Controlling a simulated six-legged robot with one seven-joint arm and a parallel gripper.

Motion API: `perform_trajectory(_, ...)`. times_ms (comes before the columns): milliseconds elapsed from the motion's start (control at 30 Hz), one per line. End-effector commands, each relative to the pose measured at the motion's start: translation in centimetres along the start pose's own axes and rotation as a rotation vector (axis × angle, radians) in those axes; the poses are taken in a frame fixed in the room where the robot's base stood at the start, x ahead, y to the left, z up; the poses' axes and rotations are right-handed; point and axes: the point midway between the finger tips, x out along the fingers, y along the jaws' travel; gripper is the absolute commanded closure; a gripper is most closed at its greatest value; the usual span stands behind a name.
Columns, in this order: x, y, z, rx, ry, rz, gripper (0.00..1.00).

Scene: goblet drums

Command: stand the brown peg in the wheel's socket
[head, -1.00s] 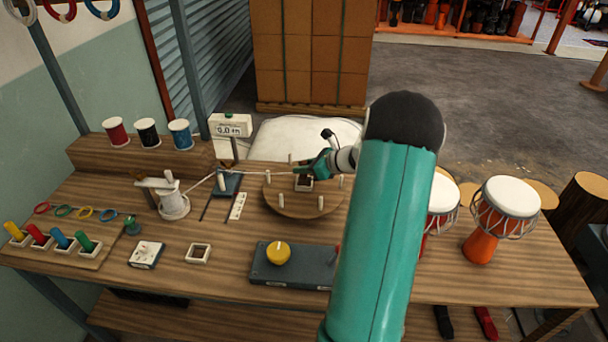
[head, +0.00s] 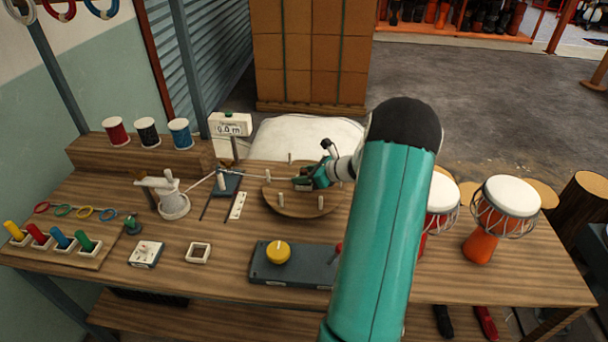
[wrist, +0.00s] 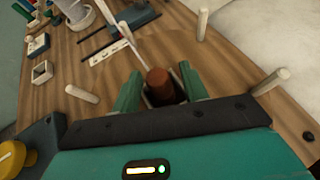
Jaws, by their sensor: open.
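The brown peg (wrist: 158,82) shows in the wrist view between the two green fingers of my gripper (wrist: 160,92). The fingers are open, one on each side of it. The peg looks upright, and pale edges of the wheel's socket show around its lower part. How deep it sits is hidden. In the head view my gripper (head: 308,181) is low over the middle of the round wooden wheel (head: 287,206) and covers its socket and the peg. Several pale pins stand around the wheel's rim.
An empty white square socket (head: 198,253) lies on the table at the front. A grey box with a yellow knob (head: 278,252) stands in front of the wheel. A white crank post (head: 172,200) stands to the left. Drums (head: 505,205) stand at the right.

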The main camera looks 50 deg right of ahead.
Motion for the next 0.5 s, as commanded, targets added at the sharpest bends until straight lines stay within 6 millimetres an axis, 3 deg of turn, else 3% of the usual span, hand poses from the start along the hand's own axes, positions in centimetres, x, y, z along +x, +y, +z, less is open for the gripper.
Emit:
perform_trajectory(167, -1.0, -0.1, 0.3, 0.000, 0.001, -0.003, 0.56)
perform_trajectory(500, -7.9, -0.1, 0.3, 0.000, 0.000, -0.004, 0.56)
